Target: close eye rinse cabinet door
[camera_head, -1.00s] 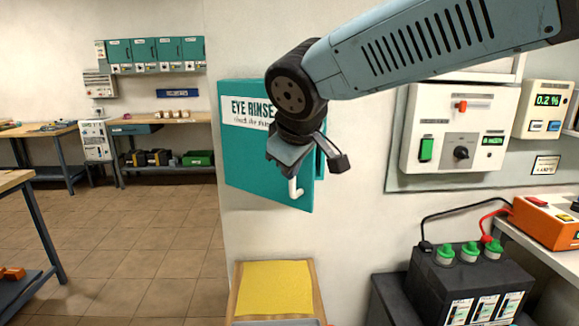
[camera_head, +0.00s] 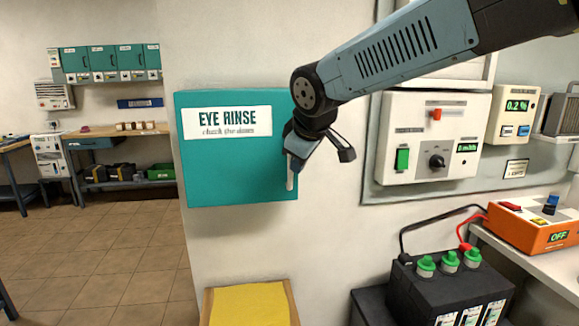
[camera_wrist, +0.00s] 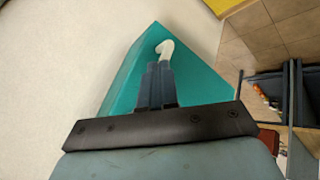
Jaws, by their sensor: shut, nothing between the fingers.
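The teal eye rinse cabinet (camera_head: 230,165) hangs on the wall left of centre in the head view, with a white "EYE RINSE" label on its door. The door looks flush with the cabinet body, with no gap that I can see. The white handle (camera_head: 290,180) is at the door's right edge, partly hidden by my gripper. My gripper (camera_head: 292,168) is shut and empty, right at the handle. In the wrist view my gripper's fingers (camera_wrist: 158,68) are together in front of the cabinet (camera_wrist: 125,75), just short of the white handle (camera_wrist: 165,48). I cannot tell whether they touch.
A yellow-topped stand (camera_head: 250,305) is below the cabinet. To the right are a white switch panel (camera_head: 430,140), a black battery (camera_head: 445,290) with green caps and an orange charger (camera_head: 535,232). Open tiled floor (camera_head: 110,250) lies at left.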

